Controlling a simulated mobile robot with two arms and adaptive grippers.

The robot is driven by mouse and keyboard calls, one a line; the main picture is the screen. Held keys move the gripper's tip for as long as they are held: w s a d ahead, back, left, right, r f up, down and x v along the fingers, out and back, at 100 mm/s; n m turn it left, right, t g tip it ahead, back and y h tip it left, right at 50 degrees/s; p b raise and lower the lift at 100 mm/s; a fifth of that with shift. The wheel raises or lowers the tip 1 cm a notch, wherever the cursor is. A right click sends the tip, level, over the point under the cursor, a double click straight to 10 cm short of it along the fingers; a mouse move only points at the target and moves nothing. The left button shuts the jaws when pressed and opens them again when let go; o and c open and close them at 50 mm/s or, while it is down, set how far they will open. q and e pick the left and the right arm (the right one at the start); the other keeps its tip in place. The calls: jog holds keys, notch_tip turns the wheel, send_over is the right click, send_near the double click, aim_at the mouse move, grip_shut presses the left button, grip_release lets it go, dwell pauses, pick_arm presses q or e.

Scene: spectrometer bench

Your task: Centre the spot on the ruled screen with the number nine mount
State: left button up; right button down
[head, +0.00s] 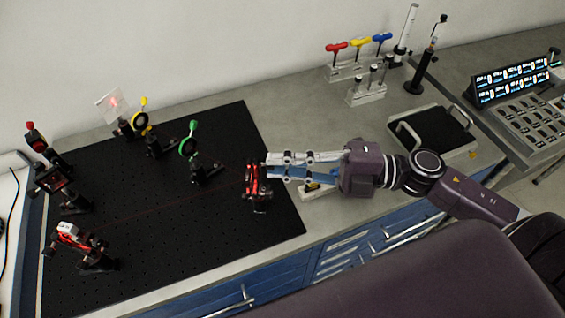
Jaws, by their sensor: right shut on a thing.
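The ruled screen (107,107) is a pale clear plate at the back left of the black board, with a red spot on it, right of its middle. Its rulings are too small to read. A red and black mount (257,195) stands near the board's right edge. My right gripper (269,166) reaches in from the right and is shut on this mount at its upper right side. The fingers hide part of it. I cannot read a number on any mount. My left gripper is not in view.
A yellow-ringed mount (139,121), a green-ringed mount (189,140) and several red-and-black mounts, one at the front left (74,236), stand on the black breadboard (190,245). Coloured hex keys (360,44) and a black tray (432,137) are at the back right.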

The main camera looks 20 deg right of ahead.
jog(key=c, duration=1.9)
grip_release()
jog(key=shift+c, duration=0.2)
jog(key=v, duration=1.2)
jog(key=shift+r, duration=0.1)
